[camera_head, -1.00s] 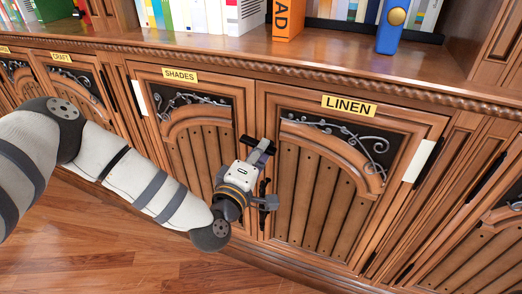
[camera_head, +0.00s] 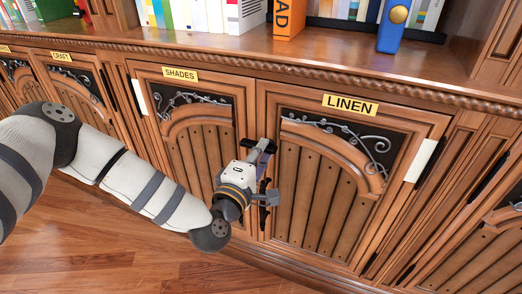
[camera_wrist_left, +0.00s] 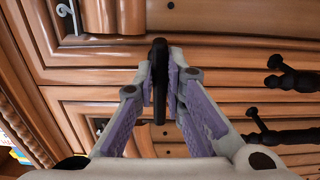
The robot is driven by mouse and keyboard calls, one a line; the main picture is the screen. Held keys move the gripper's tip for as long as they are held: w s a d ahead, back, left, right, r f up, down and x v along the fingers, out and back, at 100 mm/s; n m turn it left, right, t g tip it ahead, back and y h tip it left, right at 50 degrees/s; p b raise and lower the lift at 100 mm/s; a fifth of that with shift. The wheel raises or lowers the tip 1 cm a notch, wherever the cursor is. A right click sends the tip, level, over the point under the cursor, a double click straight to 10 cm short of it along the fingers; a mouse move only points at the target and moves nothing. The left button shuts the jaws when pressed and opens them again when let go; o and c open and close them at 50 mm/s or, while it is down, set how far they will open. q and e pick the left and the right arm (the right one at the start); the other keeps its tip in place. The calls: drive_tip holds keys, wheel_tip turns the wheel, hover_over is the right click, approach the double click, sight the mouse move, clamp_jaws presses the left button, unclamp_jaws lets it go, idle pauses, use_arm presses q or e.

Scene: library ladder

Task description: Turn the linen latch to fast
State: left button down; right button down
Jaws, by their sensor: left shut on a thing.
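The linen door (camera_head: 318,185) is a closed brown cabinet door with dark scrollwork under a yellow LINEN label (camera_head: 350,105). My left gripper (camera_head: 267,172) is at the door's left edge, at the seam with the shades door. In the left wrist view my left gripper (camera_wrist_left: 160,85) is shut on a slim black upright piece, apparently the linen latch (camera_wrist_left: 159,60). The fingers' purple pads lie on both sides of it. In the head view the gripper mostly hides this piece, and I cannot read its setting. My right gripper is not in view.
The closed shades door (camera_head: 190,155) is just left of the gripper. Black handles (camera_wrist_left: 295,77) stick out beside the gripper in the wrist view. Above, a shelf edge (camera_head: 300,72) juts out under books (camera_head: 287,15). Wooden floor (camera_head: 90,240) is clear below.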

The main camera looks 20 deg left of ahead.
use_arm(q)
drive_tip(key=c, duration=1.7)
unclamp_jaws()
drive_tip(key=shift+o, duration=0.2)
drive_tip(key=s, duration=1.2)
drive_tip(key=shift+a, duration=0.15)
